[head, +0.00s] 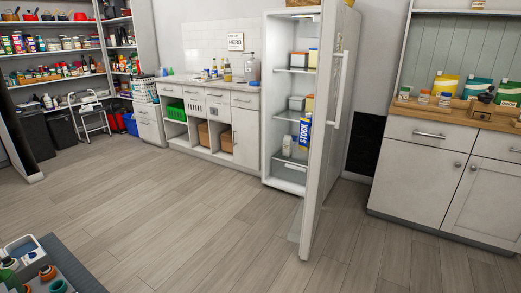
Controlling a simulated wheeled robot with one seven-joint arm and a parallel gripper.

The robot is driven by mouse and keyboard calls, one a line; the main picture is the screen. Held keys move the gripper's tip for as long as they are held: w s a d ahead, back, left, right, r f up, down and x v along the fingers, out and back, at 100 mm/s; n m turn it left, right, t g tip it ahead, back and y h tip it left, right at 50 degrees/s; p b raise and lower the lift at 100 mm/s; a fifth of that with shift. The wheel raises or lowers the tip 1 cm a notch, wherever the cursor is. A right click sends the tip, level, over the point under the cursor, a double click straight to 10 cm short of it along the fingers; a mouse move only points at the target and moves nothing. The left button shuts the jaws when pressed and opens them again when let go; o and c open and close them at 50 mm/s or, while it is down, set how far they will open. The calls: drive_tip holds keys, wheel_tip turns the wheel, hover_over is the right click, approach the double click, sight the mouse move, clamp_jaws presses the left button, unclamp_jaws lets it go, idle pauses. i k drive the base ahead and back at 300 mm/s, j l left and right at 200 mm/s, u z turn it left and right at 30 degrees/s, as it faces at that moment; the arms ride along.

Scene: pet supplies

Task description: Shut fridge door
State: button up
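The white fridge (268,95) stands upright against the back wall, a little right of the middle in the head view. Its door (325,130) is wide open and swung out toward me, seen nearly edge-on. A long vertical handle (342,90) is on the door's right-hand face. Inside, shelves hold several boxes and containers, among them a blue and yellow box marked STOCK (304,131). The door hides part of the right side of the interior. My gripper is not in view.
Open wooden floor (190,225) lies in front of the fridge. A white counter (215,95) stands left of it and a wood-topped cabinet (430,170) right of it. A dark surface with small items (70,265) is at the lower left. Stocked shelves and a step stool (90,118) are at the far left.

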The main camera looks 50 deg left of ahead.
sight(333, 12)
drive_tip(key=u, duration=1.55)
